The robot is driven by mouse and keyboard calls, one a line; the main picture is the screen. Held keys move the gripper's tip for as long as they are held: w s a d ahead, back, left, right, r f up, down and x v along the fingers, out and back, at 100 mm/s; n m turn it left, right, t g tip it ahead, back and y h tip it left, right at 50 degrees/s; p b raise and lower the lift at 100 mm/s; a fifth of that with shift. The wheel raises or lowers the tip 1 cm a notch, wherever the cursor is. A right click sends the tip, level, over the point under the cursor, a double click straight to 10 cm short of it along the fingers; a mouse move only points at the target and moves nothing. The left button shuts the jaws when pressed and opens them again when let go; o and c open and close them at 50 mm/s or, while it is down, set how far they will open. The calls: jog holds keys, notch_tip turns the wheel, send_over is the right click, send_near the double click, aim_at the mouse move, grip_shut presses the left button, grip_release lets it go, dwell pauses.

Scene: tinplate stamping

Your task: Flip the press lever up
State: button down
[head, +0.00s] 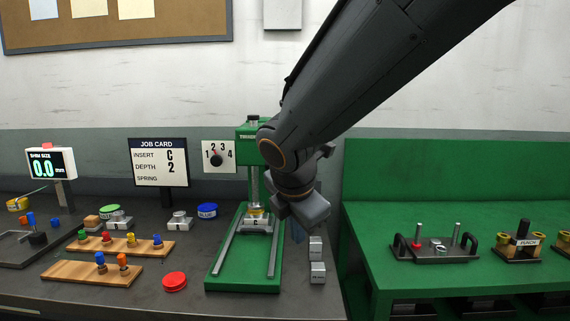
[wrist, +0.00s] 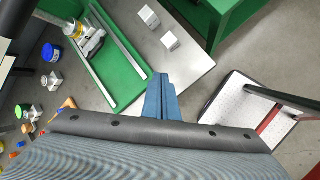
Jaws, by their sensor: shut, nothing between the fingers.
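The green press (head: 245,284) stands on the dark bench, with two rails on its base and a carriage marked E (head: 257,224) between them. Its green head (head: 246,131) and part of its column show left of my arm. I cannot make out the press lever; my arm covers the right side of the press head. My gripper (head: 298,232) hangs just right of the press column, apart from the carriage. In the wrist view its blue fingers (wrist: 161,92) are together and empty, over the bench beside the right edge of the press base (wrist: 113,66).
Two small metal blocks (head: 317,272) stand right of the press. A red lid (head: 174,281) and wooden peg racks (head: 92,272) lie left. The job card (head: 158,162) reads C, 2. A dial plate (head: 218,155) stands behind. A green bench (head: 400,285) is at right, past a gap.

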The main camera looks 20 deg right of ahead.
jog(key=w+a+r+n+t, duration=0.1)
jog(key=r+n, duration=0.4)
jog(key=r, duration=0.1)
jog(key=w+a+r+n+t+p, duration=0.1)
jog(key=w+r+n+t, duration=0.1)
jog(key=r+n, duration=0.3)
jog(key=shift+w+r, duration=0.25)
jog(key=shift+r, duration=0.65)
jog(key=b+x, duration=0.2)
jog(key=x, duration=0.8)
jog(key=shift+w+d+r+p, duration=0.15)
jog(key=shift+w+r+p, duration=0.15)
jog(key=shift+r, duration=0.35)
jog(key=shift+w+d+r+p, duration=0.15)
jog(key=shift+w+r+p, duration=0.15)
jog(key=shift+r, duration=0.35)
jog(key=shift+w+d+r+p, duration=0.15)
jog(key=shift+w+r+p, duration=0.15)
jog(key=shift+r, duration=0.35)
